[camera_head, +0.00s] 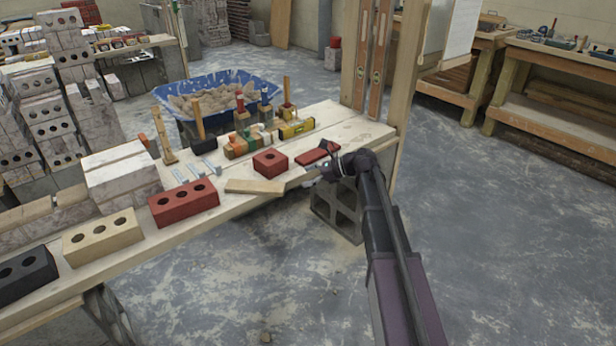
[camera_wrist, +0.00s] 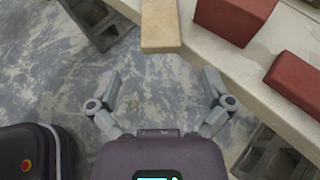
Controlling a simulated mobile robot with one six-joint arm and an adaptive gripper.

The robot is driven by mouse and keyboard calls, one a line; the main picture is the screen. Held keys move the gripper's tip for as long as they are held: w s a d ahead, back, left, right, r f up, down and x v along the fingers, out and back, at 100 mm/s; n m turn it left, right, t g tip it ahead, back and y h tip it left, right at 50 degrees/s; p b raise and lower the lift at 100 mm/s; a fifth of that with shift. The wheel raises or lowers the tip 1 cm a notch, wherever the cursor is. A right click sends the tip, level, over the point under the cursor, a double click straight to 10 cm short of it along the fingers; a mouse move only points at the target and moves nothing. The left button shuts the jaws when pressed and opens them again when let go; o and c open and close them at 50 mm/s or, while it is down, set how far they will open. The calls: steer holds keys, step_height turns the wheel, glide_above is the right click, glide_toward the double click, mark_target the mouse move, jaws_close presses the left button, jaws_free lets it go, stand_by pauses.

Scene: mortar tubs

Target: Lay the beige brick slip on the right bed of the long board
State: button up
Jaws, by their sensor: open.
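The beige brick slip (camera_head: 254,187) lies flat at the front edge of the long board (camera_head: 370,133). In the wrist view the slip (camera_wrist: 160,24) shows at the top middle, and its near end sticks out past the board's edge. My gripper (camera_head: 324,172) is at the board's front edge, to the right of the slip. In the wrist view my gripper (camera_wrist: 162,88) has its fingers spread wide, with only floor between them; the slip is ahead, apart from the fingertips. I cannot clearly make out a right bed on the board.
Red (camera_head: 184,203), beige (camera_head: 103,238) and black (camera_head: 24,275) holed bricks line the left. Levels and tools stand behind. The floor in front is open.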

steer(key=s+d+f+n+g+h, duration=0.1)
steer(key=s+d+f+n+h, duration=0.2)
steer(key=s+n, duration=0.3)
steer(key=s+d+f+n+h, duration=0.3)
steer(key=s+n+h, duration=0.3)
steer(key=s, duration=0.5)
steer(key=s+d+f+n+g+h, duration=0.1)
steer(key=s+d+f+n+h, duration=0.2)
steer(key=s+n, duration=0.5)
step_height(320, 180, down, 2)
steer(key=shift+s+d+f+g+h, duration=0.3)
steer(key=shift+s+h, duration=0.2)
steer(key=shift+h, duration=0.2)
